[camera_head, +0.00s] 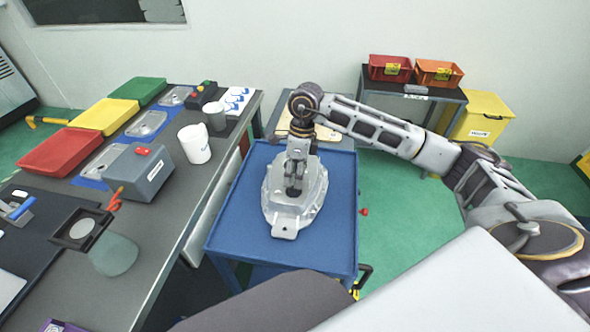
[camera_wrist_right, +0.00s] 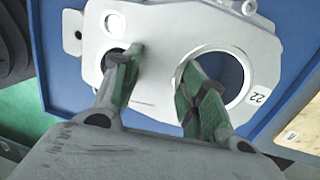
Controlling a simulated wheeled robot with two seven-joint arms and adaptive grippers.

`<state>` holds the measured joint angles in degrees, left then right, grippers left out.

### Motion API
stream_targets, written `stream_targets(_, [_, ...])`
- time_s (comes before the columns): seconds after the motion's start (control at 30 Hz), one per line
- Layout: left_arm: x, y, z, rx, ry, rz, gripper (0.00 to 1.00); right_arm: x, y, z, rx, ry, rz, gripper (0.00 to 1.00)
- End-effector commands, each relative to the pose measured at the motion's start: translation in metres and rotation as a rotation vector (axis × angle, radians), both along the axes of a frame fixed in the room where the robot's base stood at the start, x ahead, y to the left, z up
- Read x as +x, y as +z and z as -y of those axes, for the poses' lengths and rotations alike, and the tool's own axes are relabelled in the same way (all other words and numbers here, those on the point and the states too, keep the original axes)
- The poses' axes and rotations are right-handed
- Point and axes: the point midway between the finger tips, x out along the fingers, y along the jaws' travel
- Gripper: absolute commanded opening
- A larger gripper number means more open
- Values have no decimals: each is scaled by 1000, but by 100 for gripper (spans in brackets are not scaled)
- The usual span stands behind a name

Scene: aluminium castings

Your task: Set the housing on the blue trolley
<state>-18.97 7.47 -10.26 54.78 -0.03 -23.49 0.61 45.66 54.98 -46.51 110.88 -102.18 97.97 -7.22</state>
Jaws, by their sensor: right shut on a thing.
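The housing (camera_head: 312,190) is a grey aluminium casting, seen over the middle of the blue trolley's top (camera_head: 333,248). It looks flat and level; I cannot tell whether it touches the trolley. My right gripper (camera_head: 294,185) points down onto it. In the right wrist view the housing (camera_wrist_right: 160,35) shows two round holes and a "22" label, with the blue top (camera_wrist_right: 60,85) behind. The fingers of my right gripper (camera_wrist_right: 160,80) reach into the two holes and are shut on the wall between them. My left gripper is not in view.
A grey bench (camera_head: 170,220) on the left holds red, yellow and green bins, a white mug (camera_head: 195,143) and a grey box (camera_head: 142,172). Behind stands a small table with a red bin (camera_head: 390,68) and an orange bin (camera_head: 438,73). Green floor is free right of the trolley.

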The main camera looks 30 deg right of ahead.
Motion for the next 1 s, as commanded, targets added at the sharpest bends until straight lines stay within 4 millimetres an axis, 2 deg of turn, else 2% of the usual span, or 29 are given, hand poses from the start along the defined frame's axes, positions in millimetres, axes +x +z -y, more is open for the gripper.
stream_targets(0.23, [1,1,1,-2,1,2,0,-1,-2,0,2,1,-4,0])
stream_targets(0.27, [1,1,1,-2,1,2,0,-2,-4,0,-1,1,-9,46])
stream_targets(0.4, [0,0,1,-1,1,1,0,-2,-4,0,0,0,-8,64])
stream_targets(0.77, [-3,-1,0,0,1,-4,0,-1,-2,0,0,0,-5,64])
stream_targets(1.0, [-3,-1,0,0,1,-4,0,0,9,2,0,0,-4,64])
